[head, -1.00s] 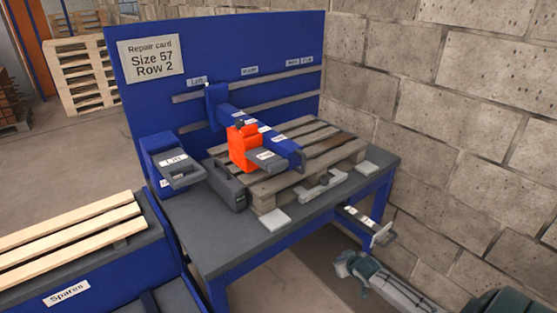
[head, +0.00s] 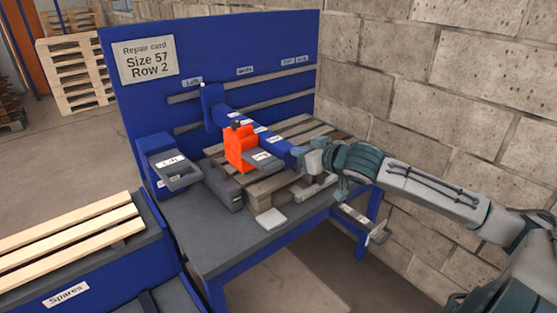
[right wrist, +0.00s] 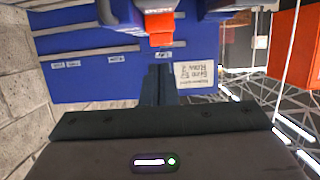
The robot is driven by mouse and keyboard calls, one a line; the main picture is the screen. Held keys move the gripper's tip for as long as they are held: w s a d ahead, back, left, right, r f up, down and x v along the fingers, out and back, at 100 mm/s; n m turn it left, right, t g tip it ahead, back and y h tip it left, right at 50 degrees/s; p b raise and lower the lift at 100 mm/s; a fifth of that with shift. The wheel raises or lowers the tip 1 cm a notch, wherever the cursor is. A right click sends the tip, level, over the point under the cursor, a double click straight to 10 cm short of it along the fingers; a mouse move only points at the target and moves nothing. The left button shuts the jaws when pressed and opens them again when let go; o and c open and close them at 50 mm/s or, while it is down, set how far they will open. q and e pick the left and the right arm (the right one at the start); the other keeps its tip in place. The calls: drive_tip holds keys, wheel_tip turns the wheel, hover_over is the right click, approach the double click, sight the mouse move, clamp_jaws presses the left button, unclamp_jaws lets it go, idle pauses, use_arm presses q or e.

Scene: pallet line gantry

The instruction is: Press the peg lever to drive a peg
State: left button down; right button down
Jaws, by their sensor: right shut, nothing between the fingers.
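A blue gantry beam (head: 245,124) reaches out over a pallet (head: 300,130) on the bench. An orange head (head: 240,147) hangs on the beam, with a grey labelled lever (head: 265,160) at its front; the label is too small to read, so I cannot tell whether this is the peg lever. My right gripper (head: 304,157) is shut and empty, at the beam's near end, right of that lever and apart from it. In the right wrist view its dark fingers (right wrist: 160,85) are together, below the orange head (right wrist: 160,28). My left gripper is out of view.
A grey lever on a blue box (head: 180,177) stands at the bench's left, and another labelled lever (head: 365,225) sits low at its right front. A grey case (head: 224,188) lies beside the pallet. A repair card (head: 149,60) reads Size 57, Row 2. A block wall (head: 450,80) bounds the right.

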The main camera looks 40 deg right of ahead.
drive_tip(key=shift+w, duration=0.2)
drive_tip(key=p, duration=0.4)
hover_over(277, 169)
wheel_tip(277, 169, down, 3)
drive_tip(key=shift+f, duration=0.1)
drive_tip(key=f, duration=0.2)
drive_tip(key=f+p, duration=0.1)
drive_tip(key=f, duration=0.1)
drive_tip(key=shift+s, duration=0.35)
drive_tip(key=shift+f, duration=0.1)
